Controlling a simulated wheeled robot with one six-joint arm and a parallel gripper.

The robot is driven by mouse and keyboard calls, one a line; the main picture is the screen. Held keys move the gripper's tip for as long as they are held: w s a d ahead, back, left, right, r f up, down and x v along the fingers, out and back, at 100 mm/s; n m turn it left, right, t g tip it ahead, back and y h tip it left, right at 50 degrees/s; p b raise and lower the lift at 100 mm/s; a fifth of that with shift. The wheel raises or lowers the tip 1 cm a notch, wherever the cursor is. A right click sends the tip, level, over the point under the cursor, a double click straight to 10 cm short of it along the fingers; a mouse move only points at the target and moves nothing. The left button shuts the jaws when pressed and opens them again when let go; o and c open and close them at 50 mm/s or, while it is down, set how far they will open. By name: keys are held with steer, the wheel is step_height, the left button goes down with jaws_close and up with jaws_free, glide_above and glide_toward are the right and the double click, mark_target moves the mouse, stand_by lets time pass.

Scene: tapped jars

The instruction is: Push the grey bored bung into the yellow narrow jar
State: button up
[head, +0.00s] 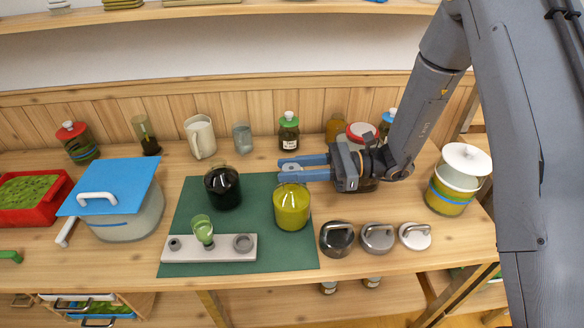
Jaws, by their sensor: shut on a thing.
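The yellow narrow jar (292,210) stands on the right part of a green mat, with yellow contents and its mouth at the top. My gripper (282,170) is above and slightly behind the jar's mouth in the picture, its blue fingers pointing left. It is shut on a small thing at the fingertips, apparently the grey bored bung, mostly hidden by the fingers. I cannot tell whether it touches the jar.
A pale grey strip (210,255) with two grey rings and a green cup-like piece (203,230) lies on the green mat (290,258). A dark jar (223,188) stands left of the yellow one. Several handled lids (377,238) sit to the right.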

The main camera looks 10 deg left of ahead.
steer(key=shift+f+b, duration=0.35)
steer(key=shift+f, duration=0.5)
stand_by(0.3)
steer(key=o, duration=1.2)
steer(key=o, duration=0.4)
steer(key=shift+s+f, duration=0.1)
steer(key=shift+d, duration=0.15)
steer(key=shift+v, duration=1.75)
steer(key=shift+d, duration=0.25)
steer(key=shift+d+r, duration=0.1)
steer(key=shift+r, duration=0.1)
steer(key=shift+w, duration=0.25)
